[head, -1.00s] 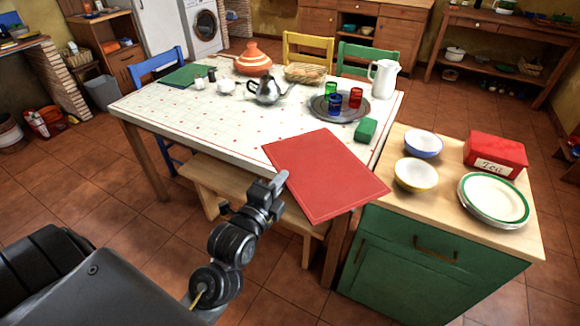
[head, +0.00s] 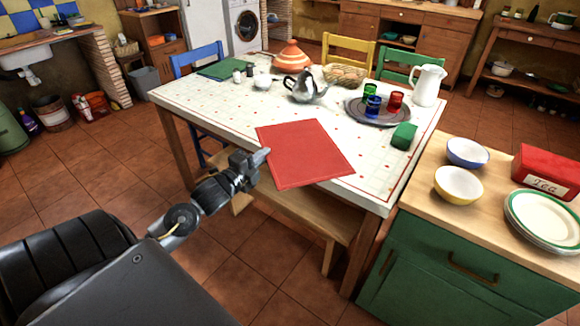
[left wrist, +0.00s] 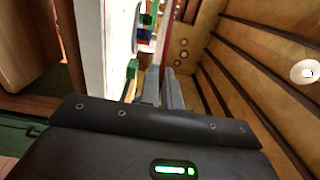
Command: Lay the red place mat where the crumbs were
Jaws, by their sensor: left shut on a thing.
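The red place mat (head: 305,153) is flat and roughly level at the front edge of the table (head: 220,103). Its far part overlaps the white patterned tabletop and its near corner juts past the edge, above the bench. I cannot tell whether it touches the top. My left gripper (head: 262,157) is shut on the mat's left edge. In the left wrist view the fingers (left wrist: 166,92) point at a thin dark red strip, likely the mat seen edge-on. No crumbs can be made out. My right gripper is not in view.
A green sponge-like block (head: 404,136) and a tray (head: 358,117) with coloured glasses stand right of the mat. A teapot (head: 303,88) and white jug (head: 428,84) stand farther back. A wooden bench (head: 310,208) is below. The tabletop left of the mat is clear.

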